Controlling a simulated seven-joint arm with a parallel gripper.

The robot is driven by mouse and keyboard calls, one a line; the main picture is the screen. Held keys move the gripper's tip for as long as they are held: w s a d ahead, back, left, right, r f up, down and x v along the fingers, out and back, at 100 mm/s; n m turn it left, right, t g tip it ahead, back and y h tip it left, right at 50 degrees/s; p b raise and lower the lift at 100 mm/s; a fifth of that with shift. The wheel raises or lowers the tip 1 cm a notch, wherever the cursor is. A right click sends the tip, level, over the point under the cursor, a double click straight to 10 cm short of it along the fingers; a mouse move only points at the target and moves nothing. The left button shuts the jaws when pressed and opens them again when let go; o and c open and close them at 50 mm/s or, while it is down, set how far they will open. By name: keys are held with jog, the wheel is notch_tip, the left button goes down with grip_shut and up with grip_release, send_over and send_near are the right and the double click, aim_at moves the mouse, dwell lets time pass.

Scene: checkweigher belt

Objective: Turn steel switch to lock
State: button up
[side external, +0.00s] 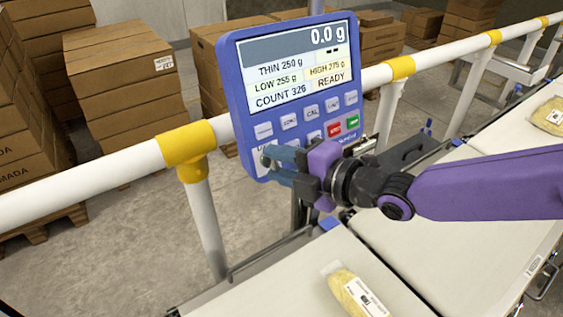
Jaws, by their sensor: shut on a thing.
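The blue control panel (238,104) stands upright on a post, its screen reading 0.0 g and READY. At its lower left, the steel switch (266,158) shows only as a small grey piece at the tips of my gripper (272,165). My gripper's teal fingers are shut on the switch, reaching in from the right across the lower part of the panel. The fingers and purple gripper body hide most of the switch, its markings and some lower buttons, so I cannot tell which position it points to.
A white rail with yellow joints (187,145) runs behind the panel. Below lies the pale belt (290,275) with a yellow packet (357,293); another packet (548,115) lies far right. Stacked cartons (122,80) stand behind the rail. The panel face is close around my fingers.

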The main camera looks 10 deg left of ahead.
jog(key=o, duration=0.8)
jog(key=shift+c, duration=0.2)
jog(key=v, duration=1.7)
jog(key=shift+s+d, duration=0.15)
jog(key=shift+s, duration=0.05)
jog(key=shift+d, duration=0.1)
jog(key=s+d+f+m+g+h, duration=0.25)
jog(key=d+m, duration=0.25)
jog(key=d, duration=0.5)
jog(key=s+d+f+m+g+h, duration=0.1)
jog(key=d+f+m+h, duration=0.3)
jog(key=d, duration=0.6)
jog(key=s+d+f+m+g+h, duration=0.1)
jog(key=s+d+m+h, duration=0.2)
jog(key=s+d, duration=0.4)
jog(key=s+d+f+m+g+h, duration=0.1)
jog(key=s+d+m, duration=0.4)
jog(key=d, duration=1)
jog(key=shift+s+g+h, duration=0.65)
jog(key=shift+s+h, duration=0.4)
jog(key=shift+s, duration=0.2)
